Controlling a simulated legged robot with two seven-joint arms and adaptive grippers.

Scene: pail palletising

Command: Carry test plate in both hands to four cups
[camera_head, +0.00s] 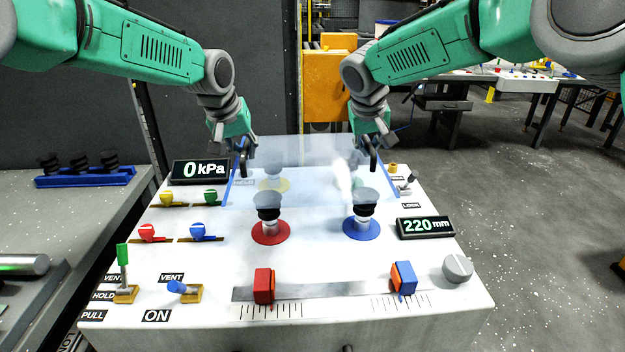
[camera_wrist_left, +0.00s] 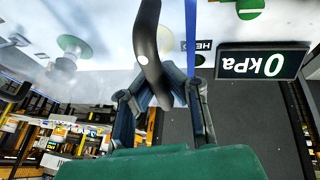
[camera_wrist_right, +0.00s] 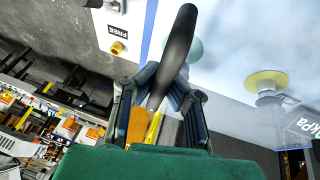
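The test plate (camera_head: 312,150) is a clear, bluish sheet with a blue strip along each side, over the rear of the white panel. My left gripper (camera_head: 243,158) is closed around a dark curved handle (camera_wrist_left: 150,45) at its left side. My right gripper (camera_head: 373,155) is closed around a matching handle (camera_wrist_right: 178,45) at its right side. Two black-and-grey cups stand in front, one on a red disc (camera_head: 268,207) and one on a blue disc (camera_head: 366,203). Two rear cups, one on a yellow disc (camera_head: 273,184), show faintly through the sheet. Whether the plate touches any cup is unclear.
The panel carries a 0 kPa display (camera_head: 200,171), a 220 mm display (camera_head: 426,227), small coloured valves at left, a green-tipped lever (camera_head: 123,256), and red (camera_head: 264,286) and blue-orange (camera_head: 403,278) sliders at front. A blue rack (camera_head: 85,177) with spare black cups lies on the left table.

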